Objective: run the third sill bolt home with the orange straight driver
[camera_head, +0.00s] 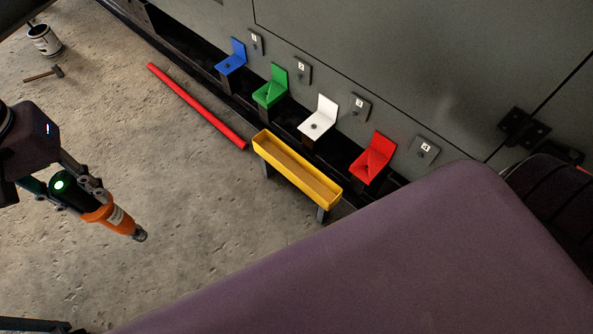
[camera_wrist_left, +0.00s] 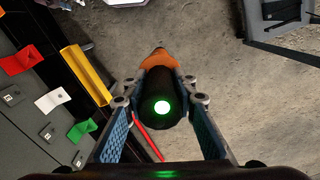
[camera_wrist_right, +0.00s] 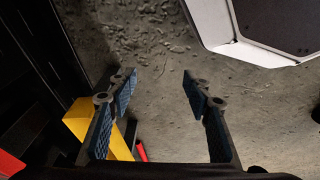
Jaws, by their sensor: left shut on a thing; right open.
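The orange straight driver (camera_head: 103,212) has a black rear body with a lit green end and a short dark tip. My left gripper (camera_head: 90,198) is shut around its body and holds it over bare floor, left of the sill and away from the brackets. In the left wrist view the driver (camera_wrist_left: 160,95) points away between the fingers. The white bracket (camera_head: 318,122) sits on the sill by the plate marked 3 (camera_head: 358,107). A small dark spot shows on its foot; I cannot tell how a bolt sits there. My right gripper (camera_wrist_right: 156,82) is open and empty.
Blue (camera_head: 232,60), green (camera_head: 270,90) and red (camera_head: 373,158) brackets line the sill. A yellow trough (camera_head: 297,172) stands in front of it. A red bar (camera_head: 197,106), hammer (camera_head: 45,73) and paint can (camera_head: 44,40) are on the floor. My purple arm covers the lower right.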

